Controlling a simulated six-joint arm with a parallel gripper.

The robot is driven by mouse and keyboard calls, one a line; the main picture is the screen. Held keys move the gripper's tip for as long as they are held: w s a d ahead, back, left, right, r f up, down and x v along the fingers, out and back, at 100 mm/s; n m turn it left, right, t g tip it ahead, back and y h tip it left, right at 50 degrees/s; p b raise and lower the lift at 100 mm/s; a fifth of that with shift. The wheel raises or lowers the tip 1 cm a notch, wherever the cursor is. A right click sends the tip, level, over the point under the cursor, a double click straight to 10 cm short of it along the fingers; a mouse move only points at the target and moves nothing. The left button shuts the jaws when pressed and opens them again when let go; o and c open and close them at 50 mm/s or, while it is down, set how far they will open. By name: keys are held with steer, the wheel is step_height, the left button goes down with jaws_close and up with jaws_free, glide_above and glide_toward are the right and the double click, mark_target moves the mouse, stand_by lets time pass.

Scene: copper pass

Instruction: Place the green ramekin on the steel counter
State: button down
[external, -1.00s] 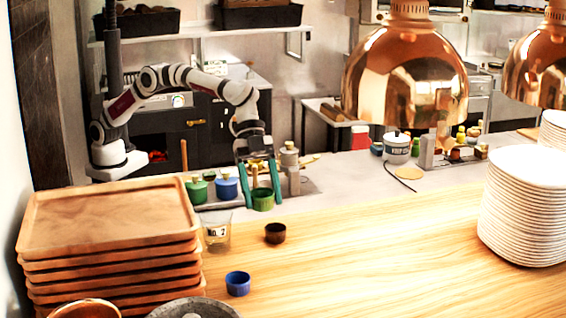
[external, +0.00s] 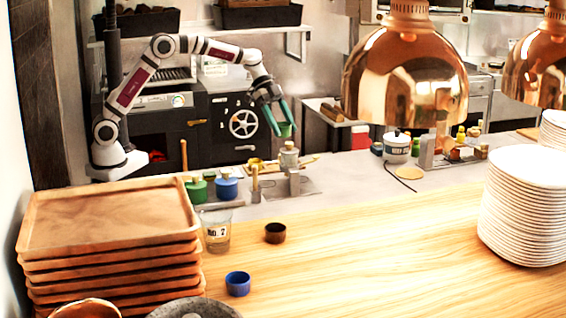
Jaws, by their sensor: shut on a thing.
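My gripper (external: 282,126) has teal fingers shut on the green ramekin (external: 285,131). It holds the ramekin raised in the air, above and behind the grey canister on the counter. The fingers hide part of the ramekin, and it looks somewhat tilted. The steel counter (external: 345,180) runs behind the wooden pass, with a bare stretch right of the canister.
Lidded green (external: 196,190) and blue (external: 227,188) pots and a grey canister (external: 289,160) stand on the counter. A labelled glass (external: 217,234), dark cup (external: 275,233) and blue ramekin (external: 238,284) are on the wooden pass. A copper lamp (external: 405,80) hangs to the right.

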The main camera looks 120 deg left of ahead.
steer(key=s+a+n+y, duration=0.1)
steer(key=s+a+n, duration=0.1)
steer(key=s+a, duration=0.8)
glide_above(244, 184)
step_height(244, 184, down, 14)
steer(key=shift+n+t+y, duration=0.3)
steer(key=shift+n+y, duration=0.1)
step_height(244, 184, down, 11)
steer(key=shift+r, duration=0.15)
steer(key=shift+c, duration=1.7)
jaws_free()
